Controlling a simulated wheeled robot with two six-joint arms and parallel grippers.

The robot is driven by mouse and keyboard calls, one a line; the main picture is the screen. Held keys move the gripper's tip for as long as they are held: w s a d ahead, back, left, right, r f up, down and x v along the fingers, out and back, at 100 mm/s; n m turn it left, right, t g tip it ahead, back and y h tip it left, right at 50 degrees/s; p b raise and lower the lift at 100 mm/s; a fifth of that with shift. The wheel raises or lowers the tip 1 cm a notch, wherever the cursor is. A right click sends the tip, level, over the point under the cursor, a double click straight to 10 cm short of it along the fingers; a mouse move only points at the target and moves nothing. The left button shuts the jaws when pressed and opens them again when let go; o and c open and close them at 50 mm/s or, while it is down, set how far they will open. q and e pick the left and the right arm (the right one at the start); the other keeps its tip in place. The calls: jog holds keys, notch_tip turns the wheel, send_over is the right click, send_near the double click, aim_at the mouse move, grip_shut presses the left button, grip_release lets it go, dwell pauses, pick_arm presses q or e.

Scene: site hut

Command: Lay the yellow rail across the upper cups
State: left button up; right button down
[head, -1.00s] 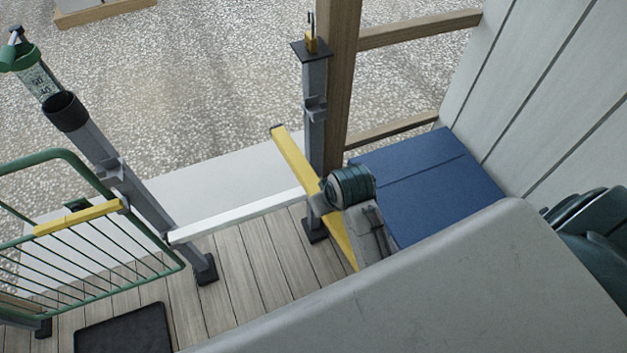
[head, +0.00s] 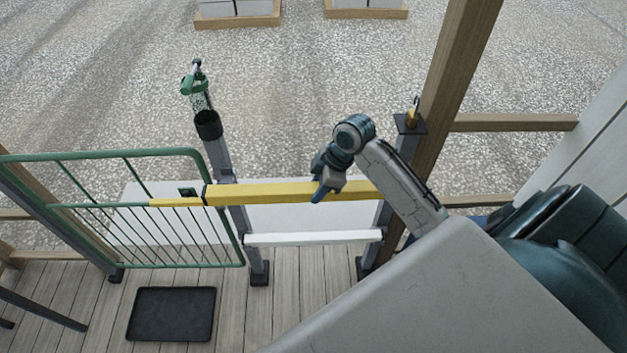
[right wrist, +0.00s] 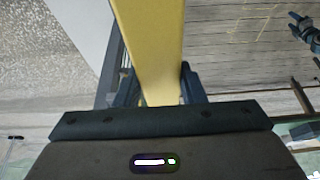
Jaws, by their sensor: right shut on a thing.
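The long yellow rail (head: 270,193) lies crosswise between two grey posts in the head view. My right gripper (head: 322,187) is shut on it, right of its middle. The rail also fills the top middle of the right wrist view (right wrist: 152,45). Its left end crosses the left post (head: 220,155), close to that post's upper cup (head: 227,177); I cannot tell whether it rests there. Its right end is near the right post (head: 406,148), whose upper cup is hidden by my arm. A blue gripper, probably my left (right wrist: 303,28), shows small in the right wrist view; its jaw state is unclear.
A white rail (head: 310,238) spans the posts lower down. A green gate (head: 150,154) with a short yellow bar (head: 175,202) stands left. A padlock (head: 412,117) sits on the right post's top plate. A black mat (head: 172,314) lies on the deck. A wooden upright (head: 455,75) stands behind.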

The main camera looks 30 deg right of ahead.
jog(key=shift+w+d, duration=0.15)
jog(key=shift+w, duration=0.1)
jog(key=shift+w+d+f, duration=0.2)
jog(key=shift+w+d, duration=0.2)
jog(key=shift+w, duration=0.2)
jog(key=w+d+f+b, duration=0.2)
jog(key=w+d+f, duration=0.3)
jog(key=w, duration=0.3)
jog(key=shift+w+f, duration=0.2)
jog(key=shift+f, duration=0.65)
jog(key=shift+d, duration=0.1)
jog(key=c, duration=0.8)
grip_release()
jog(key=shift+c, duration=0.2)
jog(key=shift+s, duration=0.1)
